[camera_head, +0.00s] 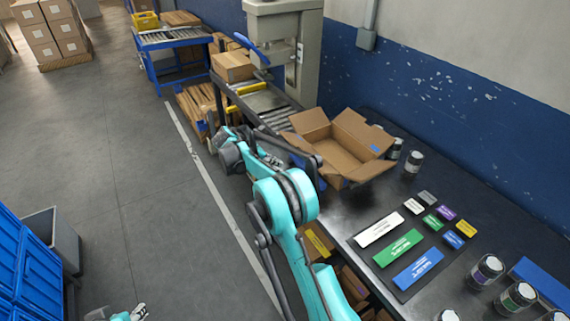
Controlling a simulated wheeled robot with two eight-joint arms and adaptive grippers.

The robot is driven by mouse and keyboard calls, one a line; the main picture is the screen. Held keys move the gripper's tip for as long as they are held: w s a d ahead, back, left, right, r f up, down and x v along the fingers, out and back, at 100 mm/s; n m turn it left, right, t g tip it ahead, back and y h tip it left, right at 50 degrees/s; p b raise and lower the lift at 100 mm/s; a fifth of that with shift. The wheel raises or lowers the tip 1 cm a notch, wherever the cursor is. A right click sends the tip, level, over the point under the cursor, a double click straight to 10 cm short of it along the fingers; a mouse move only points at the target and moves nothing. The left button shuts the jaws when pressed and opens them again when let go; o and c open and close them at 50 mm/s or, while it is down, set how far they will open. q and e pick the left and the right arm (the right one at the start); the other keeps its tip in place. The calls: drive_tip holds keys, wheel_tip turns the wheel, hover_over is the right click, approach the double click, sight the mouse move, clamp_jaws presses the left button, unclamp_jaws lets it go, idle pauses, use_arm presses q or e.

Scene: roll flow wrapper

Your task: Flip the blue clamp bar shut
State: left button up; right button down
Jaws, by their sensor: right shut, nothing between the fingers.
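The blue clamp bar (253,51) is on the front of the tall beige machine (298,45) at the back. It slants from upper left down to the right, its upper-left end standing away from the machine. My right gripper (219,139) is shut and empty, below and left of the bar, beside the conveyor and well apart from the bar. Its fingertips are small and dark here.
An open cardboard box (340,145) stands on the dark table (340,210), right of my right arm. A roller conveyor (265,108) with a yellow bar lies below the machine. Labels and jars occupy the table's right part. The floor (130,170) at left is mostly clear.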

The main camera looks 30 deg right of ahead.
sight(299, 164)
drive_tip(key=b+x, duration=0.3)
drive_tip(key=x, duration=0.6)
drive_tip(key=shift+a+f, duration=0.1)
drive_tip(key=d, duration=0.2)
drive_tip(key=shift+w+d+b, duration=0.15)
drive_tip(key=shift+d+b, duration=0.15)
drive_tip(key=shift+b, duration=0.1)
drive_tip(key=shift+w+d, duration=0.1)
drive_tip(key=shift+d, duration=0.55)
drive_tip(key=shift+d, duration=0.1)
drive_tip(key=d, duration=0.4)
drive_tip(key=shift+w+r, duration=0.1)
drive_tip(key=shift+r, duration=0.2)
